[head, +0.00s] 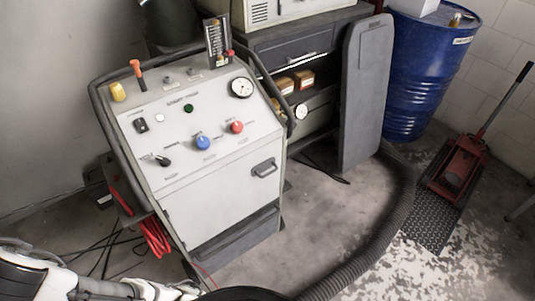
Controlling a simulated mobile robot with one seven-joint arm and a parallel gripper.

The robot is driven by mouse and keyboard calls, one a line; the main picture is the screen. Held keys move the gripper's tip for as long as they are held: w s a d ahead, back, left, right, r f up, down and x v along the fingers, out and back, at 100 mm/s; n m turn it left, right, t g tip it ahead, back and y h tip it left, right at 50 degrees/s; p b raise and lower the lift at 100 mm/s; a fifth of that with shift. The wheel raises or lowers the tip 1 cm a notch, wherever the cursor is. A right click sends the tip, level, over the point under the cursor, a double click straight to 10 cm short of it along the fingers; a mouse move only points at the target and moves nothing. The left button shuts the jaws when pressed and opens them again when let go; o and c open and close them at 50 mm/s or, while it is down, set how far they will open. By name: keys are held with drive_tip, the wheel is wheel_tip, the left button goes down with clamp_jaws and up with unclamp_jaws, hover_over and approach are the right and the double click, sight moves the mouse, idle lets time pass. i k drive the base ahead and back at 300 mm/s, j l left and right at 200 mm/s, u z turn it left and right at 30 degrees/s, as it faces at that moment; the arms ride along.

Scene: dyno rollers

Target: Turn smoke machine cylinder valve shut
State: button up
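The smoke machine appears to be the pale grey wheeled cabinet (225,195) at left centre, with a sloping control panel. A dark rounded body (170,22) behind the machine is cut off by the top edge. My white arm enters at the lower left, below and left of the cabinet. I see no gripper fingers.
A blue drum (425,75) and a red floor jack (458,170) are at right. A thick ribbed hose (385,235) crosses the floor. Cables lie at lower left.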

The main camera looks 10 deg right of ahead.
sight(275, 101)
drive_tip(key=l+u, duration=0.25)
drive_tip(key=l, duration=1.6)
drive_tip(key=i+l, duration=0.15)
drive_tip(key=l, duration=0.2)
drive_tip(key=i+l, duration=0.15)
drive_tip(key=l, duration=0.25)
drive_tip(key=i+l, duration=0.1)
drive_tip(key=l, duration=0.25)
drive_tip(key=i+l, duration=0.15)
drive_tip(key=l, duration=0.25)
drive_tip(key=z, duration=0.05)
